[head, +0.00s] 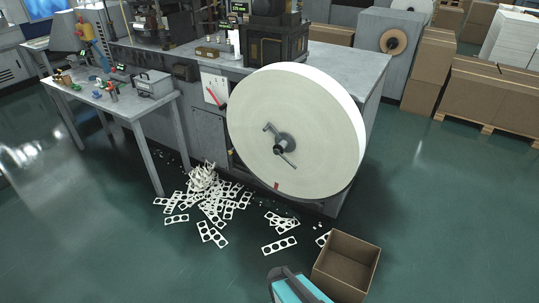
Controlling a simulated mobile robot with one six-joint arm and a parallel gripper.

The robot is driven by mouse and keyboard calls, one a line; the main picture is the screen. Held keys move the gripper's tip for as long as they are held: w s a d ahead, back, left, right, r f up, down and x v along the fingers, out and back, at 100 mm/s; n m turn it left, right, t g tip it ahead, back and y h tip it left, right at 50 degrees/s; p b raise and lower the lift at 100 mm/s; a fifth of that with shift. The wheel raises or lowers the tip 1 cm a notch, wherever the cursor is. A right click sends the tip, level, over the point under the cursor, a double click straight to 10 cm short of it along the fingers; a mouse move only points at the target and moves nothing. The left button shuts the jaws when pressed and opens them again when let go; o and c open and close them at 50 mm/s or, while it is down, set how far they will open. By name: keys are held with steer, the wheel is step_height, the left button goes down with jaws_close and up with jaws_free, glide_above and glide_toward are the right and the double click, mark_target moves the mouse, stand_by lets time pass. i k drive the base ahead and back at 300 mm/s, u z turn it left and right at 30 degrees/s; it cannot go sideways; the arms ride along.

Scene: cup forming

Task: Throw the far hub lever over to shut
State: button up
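A large white paper reel (318,130) stands upright on the front side of the machine, its flat face turned toward me. A dark hub (287,143) sits at the middle of that face. A thin dark lever (288,160) reaches from the hub toward the lower right, and another arm (269,128) reaches toward the upper left. Both are small in this view, and I cannot tell which is the far lever or whether either is shut.
Punched white strips (212,208) litter the floor in front of the machine. An open cardboard box (346,265) stands at the bottom, below the reel. A side table (112,101) with tools stands left. Green floor (440,210) is clear to the right.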

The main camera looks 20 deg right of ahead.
mark_target(277, 150)
steer(key=u, duration=0.75)
steer(key=i, duration=1.15)
steer(key=u, duration=0.55)
